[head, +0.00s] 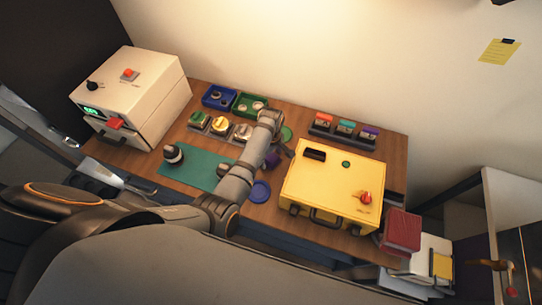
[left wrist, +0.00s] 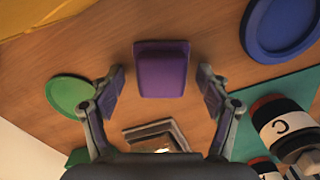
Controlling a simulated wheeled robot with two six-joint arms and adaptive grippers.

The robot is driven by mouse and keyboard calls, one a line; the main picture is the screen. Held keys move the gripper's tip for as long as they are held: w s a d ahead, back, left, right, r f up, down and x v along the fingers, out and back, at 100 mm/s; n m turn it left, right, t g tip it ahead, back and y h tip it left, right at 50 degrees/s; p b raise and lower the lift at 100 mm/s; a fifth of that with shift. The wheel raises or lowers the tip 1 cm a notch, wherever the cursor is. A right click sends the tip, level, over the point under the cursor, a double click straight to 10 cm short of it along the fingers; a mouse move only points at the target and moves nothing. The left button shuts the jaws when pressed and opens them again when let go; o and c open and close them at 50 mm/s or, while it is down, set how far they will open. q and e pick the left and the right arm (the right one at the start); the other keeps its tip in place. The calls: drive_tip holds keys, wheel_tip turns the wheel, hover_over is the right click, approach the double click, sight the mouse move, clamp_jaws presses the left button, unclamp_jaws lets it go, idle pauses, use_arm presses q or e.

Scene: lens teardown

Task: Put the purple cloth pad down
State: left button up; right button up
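The purple cloth pad (left wrist: 162,70) is a thick purple block in the left wrist view, over bare wood between my left fingertips. In the head view the pad (head: 271,160) shows partly behind my arm, left of the yellow box. My left gripper (left wrist: 160,80) is open, with a visible gap between each finger and the pad. The pad seems to rest on the table, though its underside is hidden. In the head view the left gripper (head: 284,148) is small and points down beside the pad. My right gripper does not show.
A green disc (left wrist: 70,94) and a blue disc (left wrist: 282,25) lie nearby. A black and white cylinder marked C (left wrist: 279,125) stands on the teal mat (head: 180,172). The yellow box (head: 335,190) is right of the pad. Small bins (head: 220,97) stand at the back.

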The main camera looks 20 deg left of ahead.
sight(271, 156)
use_arm(q)
drive_tip(key=shift+r, duration=0.4)
wheel_tip(271, 156, up, 7)
drive_tip(key=p, duration=0.7)
drive_tip(key=shift+f+p, duration=0.1)
drive_tip(key=shift+p, duration=0.2)
wheel_tip(271, 156, up, 5)
drive_tip(key=shift+b, duration=0.5)
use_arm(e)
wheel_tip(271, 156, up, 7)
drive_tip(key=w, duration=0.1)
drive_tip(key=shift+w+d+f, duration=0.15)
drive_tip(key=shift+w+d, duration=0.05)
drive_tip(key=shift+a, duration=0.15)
